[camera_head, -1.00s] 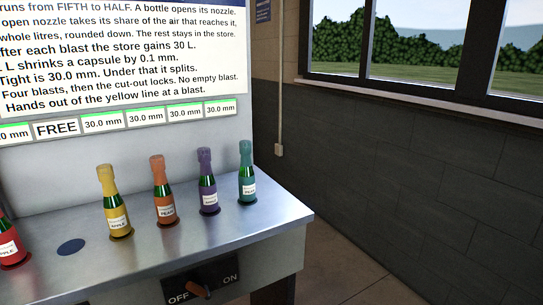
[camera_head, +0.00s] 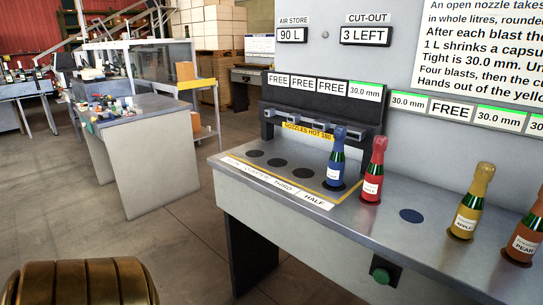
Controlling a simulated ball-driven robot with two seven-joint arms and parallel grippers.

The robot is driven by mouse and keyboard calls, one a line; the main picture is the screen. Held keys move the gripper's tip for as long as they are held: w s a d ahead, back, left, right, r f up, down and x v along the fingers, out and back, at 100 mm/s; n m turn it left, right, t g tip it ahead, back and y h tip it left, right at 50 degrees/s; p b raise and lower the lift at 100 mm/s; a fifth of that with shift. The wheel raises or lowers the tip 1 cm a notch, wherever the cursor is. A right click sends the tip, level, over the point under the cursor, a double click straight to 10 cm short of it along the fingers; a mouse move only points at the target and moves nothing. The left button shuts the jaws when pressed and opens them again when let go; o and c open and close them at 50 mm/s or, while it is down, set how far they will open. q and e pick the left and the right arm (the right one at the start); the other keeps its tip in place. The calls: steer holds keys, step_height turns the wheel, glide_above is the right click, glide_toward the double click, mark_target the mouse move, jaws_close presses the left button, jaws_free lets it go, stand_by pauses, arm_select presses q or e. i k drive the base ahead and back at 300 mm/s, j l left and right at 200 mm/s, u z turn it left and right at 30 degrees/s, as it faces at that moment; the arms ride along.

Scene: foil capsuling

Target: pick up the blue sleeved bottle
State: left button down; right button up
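The blue sleeved bottle (camera_head: 336,160) stands upright on the steel bench, at the right end of the row of dark round spots under the nozzles. A red sleeved bottle (camera_head: 374,170) stands close to its right and a little nearer. No gripper fingers are in view. A ribbed bronze part at the bottom left looks like part of my own body.
A yellow bottle (camera_head: 471,201) and an orange bottle (camera_head: 523,229) stand further right, past an empty blue spot (camera_head: 411,215). The nozzle block (camera_head: 318,125) rises behind the blue bottle. A cluttered side table (camera_head: 150,131) stands at the left across open floor.

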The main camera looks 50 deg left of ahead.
mark_target(337, 161)
steer(key=u, duration=1.25)
steer(key=i+j+z, duration=0.15)
steer(key=i+j, duration=0.35)
steer(key=i, duration=0.2)
